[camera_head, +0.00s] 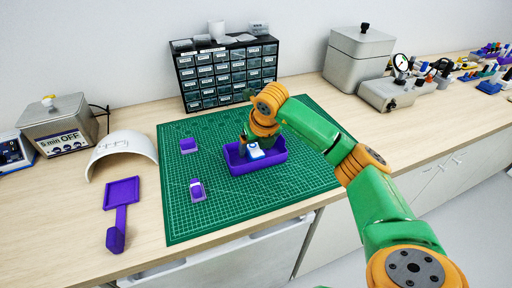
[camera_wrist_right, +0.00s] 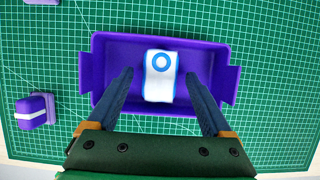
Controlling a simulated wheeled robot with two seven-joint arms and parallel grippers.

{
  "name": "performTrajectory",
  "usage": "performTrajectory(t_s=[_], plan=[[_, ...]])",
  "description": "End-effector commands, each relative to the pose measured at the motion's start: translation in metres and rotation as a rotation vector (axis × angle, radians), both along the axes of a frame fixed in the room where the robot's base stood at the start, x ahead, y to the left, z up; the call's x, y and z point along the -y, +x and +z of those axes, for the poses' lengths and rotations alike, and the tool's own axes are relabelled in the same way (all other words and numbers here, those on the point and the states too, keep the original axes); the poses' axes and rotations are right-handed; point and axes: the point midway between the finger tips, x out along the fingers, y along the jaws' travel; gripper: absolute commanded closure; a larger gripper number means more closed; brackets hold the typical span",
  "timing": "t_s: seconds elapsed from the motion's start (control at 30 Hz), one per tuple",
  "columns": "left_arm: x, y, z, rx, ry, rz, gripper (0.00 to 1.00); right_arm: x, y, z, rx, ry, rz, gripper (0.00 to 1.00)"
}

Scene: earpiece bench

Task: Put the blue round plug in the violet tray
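The violet tray (camera_head: 270,167) sits on the green mat, and it also shows in the right wrist view (camera_wrist_right: 100,75). A white block with a blue ring and blue edges (camera_wrist_right: 160,88), seemingly the blue round plug piece, lies inside the tray; it also shows in the head view (camera_head: 256,152). My right gripper (camera_head: 247,147) is over the tray, its fingers (camera_wrist_right: 159,75) apart on either side of the block, with a gap on each side. Whether the block rests flat on the tray floor is hard to tell. My left gripper is not in view.
Two small violet holders (camera_head: 188,146) (camera_head: 198,190) stand on the mat (camera_head: 300,120) left of the tray; the nearer carries a white-banded piece. A violet scoop-shaped item (camera_head: 121,192) and white curved stand (camera_head: 122,152) lie farther left. A drawer cabinet (camera_head: 225,72) stands behind.

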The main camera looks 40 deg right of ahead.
Motion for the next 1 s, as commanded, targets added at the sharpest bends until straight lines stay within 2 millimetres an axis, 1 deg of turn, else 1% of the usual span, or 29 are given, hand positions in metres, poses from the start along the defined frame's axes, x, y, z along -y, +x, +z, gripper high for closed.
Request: performTrajectory(t_s=[0.17,0.27,0.3,0.37,0.6,0.7,0.83,1.0], plan=[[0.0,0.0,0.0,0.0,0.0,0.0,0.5,0.0,0.0,0.0,0.0,0.0,0.0,0.16],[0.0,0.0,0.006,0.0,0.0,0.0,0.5,0.0,0.0,0.008,0.001,0.001,0.0,0.16],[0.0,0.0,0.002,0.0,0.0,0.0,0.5,-0.001,-0.002,0.011,0.004,0.0,0.0,0.16],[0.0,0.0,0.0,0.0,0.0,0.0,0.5,-0.002,-0.006,0.023,0.005,0.001,0.001,0.16],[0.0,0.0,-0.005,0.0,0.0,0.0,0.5,-0.008,-0.031,0.086,0.007,-0.001,0.0,0.16],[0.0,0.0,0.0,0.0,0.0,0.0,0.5,-0.01,-0.039,0.106,0.005,0.0,0.0,0.16],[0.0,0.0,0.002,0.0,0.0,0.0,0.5,-0.011,-0.044,0.115,0.001,0.0,0.0,0.16],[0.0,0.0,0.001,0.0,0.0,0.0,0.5,-0.011,-0.045,0.115,0.0,0.0,0.0,0.16]])
